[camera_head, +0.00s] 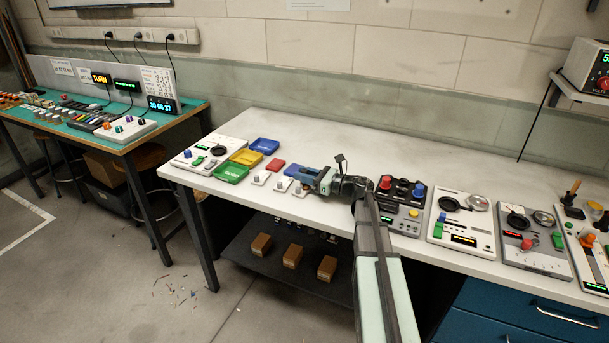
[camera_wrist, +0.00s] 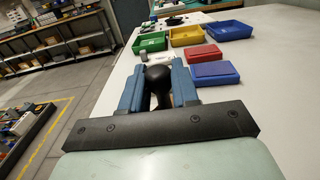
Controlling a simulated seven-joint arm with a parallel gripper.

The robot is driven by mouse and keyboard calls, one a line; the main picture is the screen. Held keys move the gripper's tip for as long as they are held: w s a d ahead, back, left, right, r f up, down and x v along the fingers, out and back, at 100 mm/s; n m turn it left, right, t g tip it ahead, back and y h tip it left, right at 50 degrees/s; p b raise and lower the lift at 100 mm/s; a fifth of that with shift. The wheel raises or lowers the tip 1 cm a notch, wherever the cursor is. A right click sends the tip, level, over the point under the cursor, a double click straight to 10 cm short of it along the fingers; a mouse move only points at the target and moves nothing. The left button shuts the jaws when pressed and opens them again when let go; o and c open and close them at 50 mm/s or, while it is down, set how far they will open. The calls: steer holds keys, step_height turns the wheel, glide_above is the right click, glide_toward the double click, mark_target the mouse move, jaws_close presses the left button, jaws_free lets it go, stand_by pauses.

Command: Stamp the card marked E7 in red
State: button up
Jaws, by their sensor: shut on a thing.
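My gripper (camera_wrist: 158,84) is shut on a stamp with a round black knob handle (camera_wrist: 158,76), seen between its blue fingers. The stamp's lower part is hidden. In the head view my gripper (camera_head: 309,175) is over the bench by the front edge, just right of the pads. A red pad (camera_head: 275,164) lies beside a blue pad (camera_head: 293,170). The red pad (camera_wrist: 200,54) and blue pad (camera_wrist: 215,73) are ahead and right in the wrist view. Small white pieces (camera_head: 260,178) lie in front of the pads; I cannot read any E7 mark.
Green (camera_head: 231,172), yellow (camera_head: 246,157) and blue (camera_head: 265,145) trays stand left of the pads. A device panel (camera_head: 208,152) is at the bench's left end. Several control panels (camera_head: 463,217) fill the right side. The bench behind the pads is clear.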

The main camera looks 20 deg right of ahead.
stand_by(0.4)
steer(key=shift+r, duration=3.45)
steer(key=shift+a, duration=0.1)
